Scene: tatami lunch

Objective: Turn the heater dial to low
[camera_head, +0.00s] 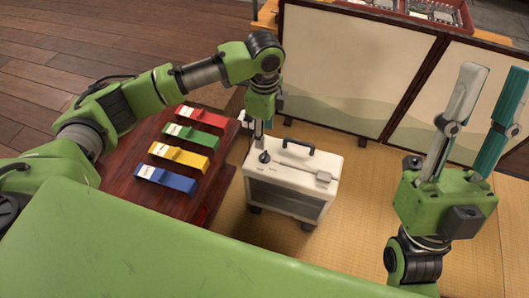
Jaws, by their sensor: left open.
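The heater (315,180) is a white box on the tatami floor with a dark handle on top and a grille on its front. Its small dark dial (264,157) is at the left end of the top. Faint marks near the dial are too small to read. My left gripper (262,138) points down just above the dial and is open; whether it touches the dial cannot be told. My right gripper (487,90) is at the right, fingers pointing up and spread wide, empty and away from the heater.
A dark red wooden table (125,178) left of the heater bears red, green, yellow and blue blocks (180,154) with white labels. A folding screen (350,70) stands behind the heater. Tatami (350,230) to its right is clear.

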